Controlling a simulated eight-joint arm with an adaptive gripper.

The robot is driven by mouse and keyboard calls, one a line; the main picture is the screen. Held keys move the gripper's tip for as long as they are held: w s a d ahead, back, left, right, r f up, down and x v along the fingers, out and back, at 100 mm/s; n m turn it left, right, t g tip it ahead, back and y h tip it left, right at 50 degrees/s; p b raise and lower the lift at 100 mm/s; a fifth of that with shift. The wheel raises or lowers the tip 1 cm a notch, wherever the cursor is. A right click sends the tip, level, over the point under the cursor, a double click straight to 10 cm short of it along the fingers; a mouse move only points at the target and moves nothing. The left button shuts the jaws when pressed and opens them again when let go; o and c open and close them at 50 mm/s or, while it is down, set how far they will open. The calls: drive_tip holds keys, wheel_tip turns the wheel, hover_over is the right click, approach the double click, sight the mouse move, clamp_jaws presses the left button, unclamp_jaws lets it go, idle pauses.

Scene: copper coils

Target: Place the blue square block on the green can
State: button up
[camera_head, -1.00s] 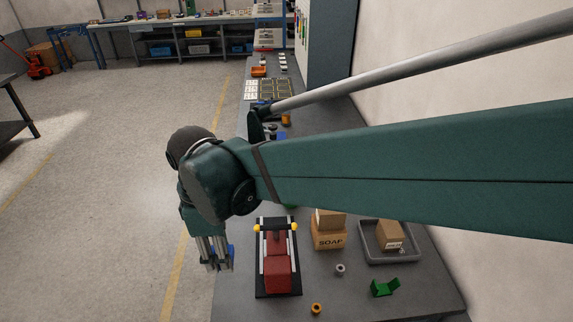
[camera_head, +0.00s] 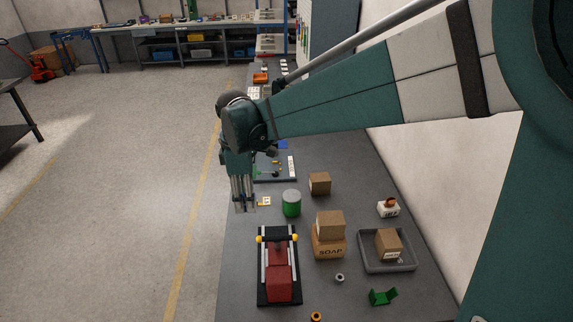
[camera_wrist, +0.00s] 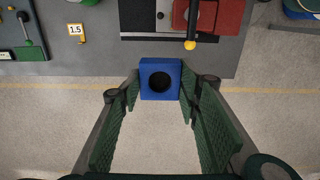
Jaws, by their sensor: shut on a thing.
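My gripper (camera_head: 245,207) hangs fingers down at the left edge of the bench, left of the green can, in the head view. The wrist view shows my gripper (camera_wrist: 160,88) shut on the blue square block (camera_wrist: 160,66), which has a round dark hole in its face. The block is held between the fingertips, with floor behind part of it; I cannot make it out clearly in the head view. The green can (camera_head: 291,207) stands upright on the bench, with a pale top and nothing on it. I cannot identify the can in the wrist view.
The red vise (camera_head: 279,278) lies nearer the camera than the can. A 1.5 tag (camera_head: 264,201) sits between gripper and can. Cardboard boxes (camera_head: 329,225) and a grey tray (camera_head: 369,265) stand to the right. Bare bench surrounds the can's right side.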

drive_tip(key=w+d+p, duration=0.3)
drive_tip(key=w+d, duration=0.4)
drive_tip(key=w, duration=0.5)
drive_tip(key=p, duration=0.2)
hover_over(292, 195)
wheel_tip(292, 195, down, 7)
drive_tip(key=shift+s+f, duration=0.1)
drive_tip(key=shift+f, duration=0.25)
drive_tip(key=shift+f, duration=3.1)
drive_tip(key=shift+f, duration=1.9)
drive_tip(key=shift+f, duration=0.15)
